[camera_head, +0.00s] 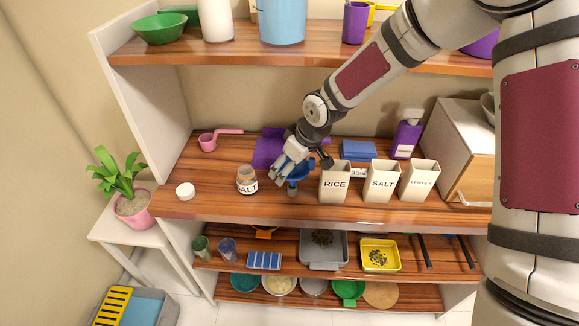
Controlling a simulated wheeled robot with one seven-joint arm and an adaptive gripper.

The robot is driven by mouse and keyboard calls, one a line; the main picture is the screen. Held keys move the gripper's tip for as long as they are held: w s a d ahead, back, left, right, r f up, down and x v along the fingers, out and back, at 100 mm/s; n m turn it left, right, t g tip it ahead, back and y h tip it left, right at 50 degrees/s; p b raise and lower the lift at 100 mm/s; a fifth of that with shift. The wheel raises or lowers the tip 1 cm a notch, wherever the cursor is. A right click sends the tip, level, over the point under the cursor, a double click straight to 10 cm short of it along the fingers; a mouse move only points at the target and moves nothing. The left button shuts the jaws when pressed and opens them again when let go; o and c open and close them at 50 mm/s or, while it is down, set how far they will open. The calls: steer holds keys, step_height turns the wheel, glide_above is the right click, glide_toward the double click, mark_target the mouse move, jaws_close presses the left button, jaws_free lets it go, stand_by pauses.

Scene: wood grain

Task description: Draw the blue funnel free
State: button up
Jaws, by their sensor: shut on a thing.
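The blue funnel (302,172) is on the middle shelf, just left of the bin labelled RICE. My gripper (283,173) reaches down from the upper right and is shut on the funnel. The fingers cover much of the funnel's left side. What lies directly under its narrow end is too small and hidden to tell. A glass jar labelled SALT (247,181) stands open to the left, apart from the gripper. A white round lid (185,190) lies farther left.
Bins labelled RICE (334,184), SALT (382,182) and LENTILS (420,181) stand close on the right. A purple tray (266,152) and blue stack (358,150) are behind. A pink scoop (208,142) lies back left.

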steer(key=shift+r, duration=0.3)
steer(key=shift+r+p, duration=0.8)
steer(key=shift+r, duration=1.2)
